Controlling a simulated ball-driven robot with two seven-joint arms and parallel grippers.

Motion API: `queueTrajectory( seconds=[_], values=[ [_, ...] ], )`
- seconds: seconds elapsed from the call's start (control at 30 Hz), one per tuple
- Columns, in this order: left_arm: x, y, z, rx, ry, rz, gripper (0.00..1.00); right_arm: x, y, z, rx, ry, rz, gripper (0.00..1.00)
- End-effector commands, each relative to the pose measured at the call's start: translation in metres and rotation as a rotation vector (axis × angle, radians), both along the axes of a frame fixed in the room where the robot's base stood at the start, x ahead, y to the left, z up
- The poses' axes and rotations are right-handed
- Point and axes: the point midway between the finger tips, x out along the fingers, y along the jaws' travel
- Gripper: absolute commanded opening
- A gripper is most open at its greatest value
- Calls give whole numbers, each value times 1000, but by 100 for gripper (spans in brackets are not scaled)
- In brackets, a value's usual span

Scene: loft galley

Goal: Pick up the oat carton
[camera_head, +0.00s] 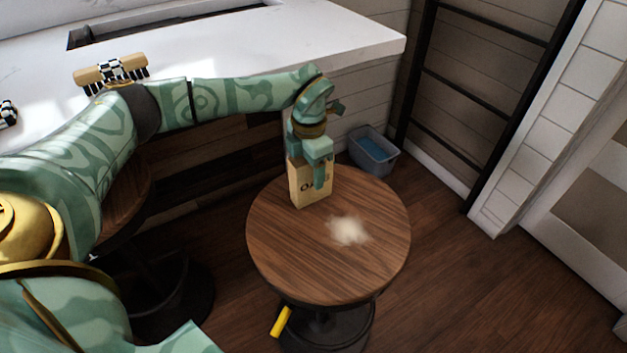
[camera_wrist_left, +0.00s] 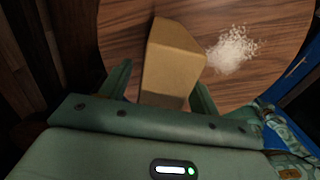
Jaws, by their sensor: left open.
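The oat carton (camera_head: 309,190) is a tan box standing on the round wooden table (camera_head: 290,259), toward its back left. In the left wrist view the carton (camera_wrist_left: 171,62) lies between the two open fingers of my left gripper (camera_wrist_left: 161,90), with a gap visible at the fingertips. I cannot tell whether either finger touches it. My right gripper is not in view.
A pale heap of flakes (camera_head: 348,231) lies on the table beside the carton. A grey bin (camera_head: 374,150) stands on the floor behind. A white counter (camera_head: 250,45) with a brush (camera_head: 110,71) runs along the back. A yellow object (camera_head: 281,321) is below the table's front edge.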

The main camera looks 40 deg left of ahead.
Motion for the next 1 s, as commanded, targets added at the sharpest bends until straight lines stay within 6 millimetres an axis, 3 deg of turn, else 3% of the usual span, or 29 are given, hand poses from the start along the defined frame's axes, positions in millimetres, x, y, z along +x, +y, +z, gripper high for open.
queueTrajectory(
  seconds=[0.2, 0.37, 0.4, 0.77, 1.0],
  values=[
    [0, 0, -1, 0, -2, 0, 62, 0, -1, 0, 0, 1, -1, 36],
    [0, 0, -1, 0, -2, 0, 17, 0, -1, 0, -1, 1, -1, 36],
    [0, 0, -1, 0, -2, 0, 14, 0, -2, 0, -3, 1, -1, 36],
    [0, 0, 4, 0, -3, 0, 14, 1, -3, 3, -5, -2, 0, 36],
    [-4, 1, 44, 0, -9, -1, 14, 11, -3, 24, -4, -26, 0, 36]
  ],
)
